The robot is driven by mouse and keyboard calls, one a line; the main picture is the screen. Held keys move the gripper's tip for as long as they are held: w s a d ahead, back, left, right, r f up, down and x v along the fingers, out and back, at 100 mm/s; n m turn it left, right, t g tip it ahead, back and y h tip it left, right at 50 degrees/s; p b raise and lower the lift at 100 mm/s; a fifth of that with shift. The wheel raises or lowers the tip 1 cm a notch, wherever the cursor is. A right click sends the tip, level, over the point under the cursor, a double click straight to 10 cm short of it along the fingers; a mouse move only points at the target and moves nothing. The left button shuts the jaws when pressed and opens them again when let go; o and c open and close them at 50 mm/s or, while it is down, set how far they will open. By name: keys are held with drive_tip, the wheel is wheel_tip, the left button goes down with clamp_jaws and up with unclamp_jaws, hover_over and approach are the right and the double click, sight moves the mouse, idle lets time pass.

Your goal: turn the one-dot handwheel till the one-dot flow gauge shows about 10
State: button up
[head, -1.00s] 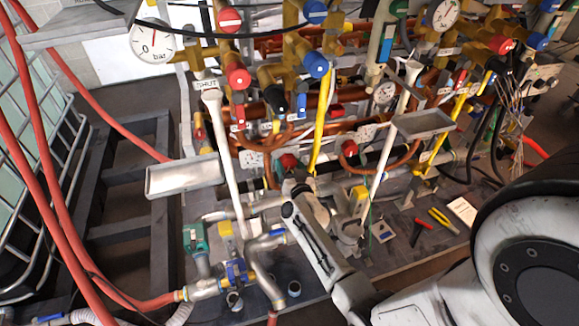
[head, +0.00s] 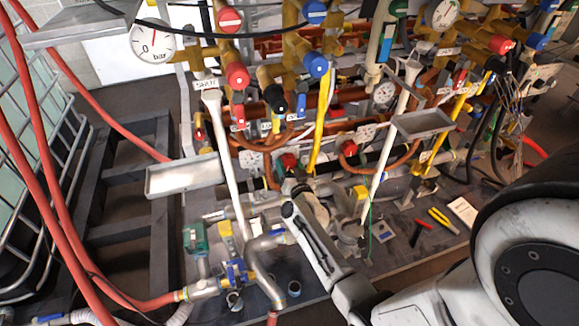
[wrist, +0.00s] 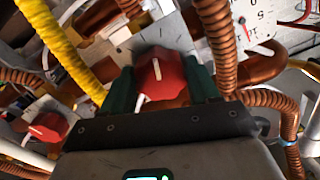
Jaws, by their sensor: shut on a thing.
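In the wrist view a red handwheel (wrist: 162,78) with a white pointer line sits between the two dark green fingers of my gripper (wrist: 163,88), which are shut on it. Its line stands nearly upright, leaning slightly. Any dot mark is too small to make out. A white dial (wrist: 262,22) is cut by the top right edge of the wrist view; a red needle shows, but its reading is unclear. In the head view a small round gauge (head: 385,93) hangs among the pipes, too small to read. My gripper's fingers are hidden there by my arm and wrist.
A second red knob (wrist: 45,128) is left of the held one. A yellow hose (wrist: 62,45) and ribbed copper pipes (wrist: 217,45) run close to my fingers. In the head view, grey trays (head: 186,177) and white lever poles (head: 226,165) stand around the pipework.

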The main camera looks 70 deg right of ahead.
drive_tip(key=m, duration=0.6)
drive_tip(key=shift+w+a, duration=0.1)
drive_tip(key=shift+w, duration=0.1)
drive_tip(key=m+b, duration=0.1)
drive_tip(key=m, duration=0.3)
drive_tip(key=shift+r+m, duration=0.1)
drive_tip(key=shift+m, duration=0.2)
drive_tip(key=shift+w, duration=0.1)
drive_tip(key=o, duration=0.8)
drive_tip(key=p+v, duration=0.2)
drive_tip(key=v, duration=0.8)
drive_tip(key=shift+s+a+p, duration=0.15)
drive_tip(key=shift+s+p, duration=0.2)
drive_tip(key=shift+s, duration=0.05)
